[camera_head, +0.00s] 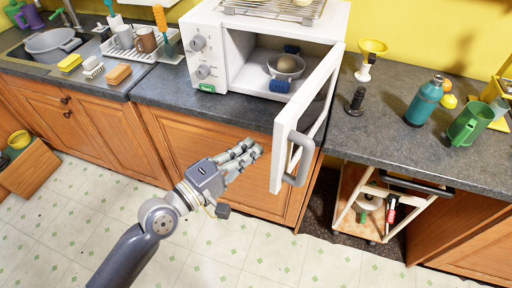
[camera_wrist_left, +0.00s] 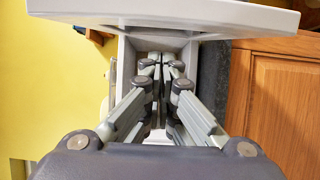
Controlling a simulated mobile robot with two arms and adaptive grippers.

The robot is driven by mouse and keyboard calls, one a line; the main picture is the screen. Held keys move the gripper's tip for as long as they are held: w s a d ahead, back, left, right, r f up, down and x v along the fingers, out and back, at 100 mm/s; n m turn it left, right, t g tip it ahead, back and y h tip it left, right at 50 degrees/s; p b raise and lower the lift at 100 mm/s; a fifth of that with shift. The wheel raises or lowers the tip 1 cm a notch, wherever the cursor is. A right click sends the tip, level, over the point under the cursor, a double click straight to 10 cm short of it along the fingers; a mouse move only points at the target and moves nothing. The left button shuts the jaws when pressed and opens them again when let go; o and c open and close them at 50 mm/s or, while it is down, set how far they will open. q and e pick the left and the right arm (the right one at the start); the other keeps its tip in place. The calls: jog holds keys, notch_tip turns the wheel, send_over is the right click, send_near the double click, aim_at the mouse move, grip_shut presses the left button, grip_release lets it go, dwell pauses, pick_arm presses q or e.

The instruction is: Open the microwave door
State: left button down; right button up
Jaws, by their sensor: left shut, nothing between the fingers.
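The white microwave (camera_head: 220,50) stands on the dark counter with its door (camera_head: 310,100) swung wide open toward me. The door has a grey handle (camera_head: 299,160) on its outer face, at the near end. A bowl (camera_head: 286,67) and a blue item (camera_head: 279,86) show in the cavity. My left gripper (camera_head: 256,150) is shut and empty, left of the door's near edge and in front of the cabinets. In the left wrist view its fingers (camera_wrist_left: 162,65) are together, and a pale panel (camera_wrist_left: 180,14), likely the door, crosses the top. My right gripper is not in view.
A wire rack (camera_head: 270,8) lies on top of the microwave. A teal bottle (camera_head: 425,101), a green mug (camera_head: 468,124) and a black pepper mill (camera_head: 355,101) stand on the right counter. A dish rack (camera_head: 140,48) is at left. An open cart (camera_head: 375,200) sits under the right counter.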

aim_at(300, 168)
pick_arm(q)
jog(key=s+d+p, duration=0.1)
jog(key=s+d, duration=0.1)
jog(key=d, duration=0.1)
jog(key=s+d+p, duration=0.2)
jog(key=d, duration=0.1)
jog(key=s+d+p, duration=0.1)
jog(key=s+d, duration=0.1)
jog(key=d, duration=0.2)
jog(key=shift+s+r+p, duration=0.1)
jog(key=shift+p, duration=0.3)
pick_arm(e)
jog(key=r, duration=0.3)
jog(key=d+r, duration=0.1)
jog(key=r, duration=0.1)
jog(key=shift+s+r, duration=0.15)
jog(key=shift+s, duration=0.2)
pick_arm(q)
jog(key=shift+a, duration=0.1)
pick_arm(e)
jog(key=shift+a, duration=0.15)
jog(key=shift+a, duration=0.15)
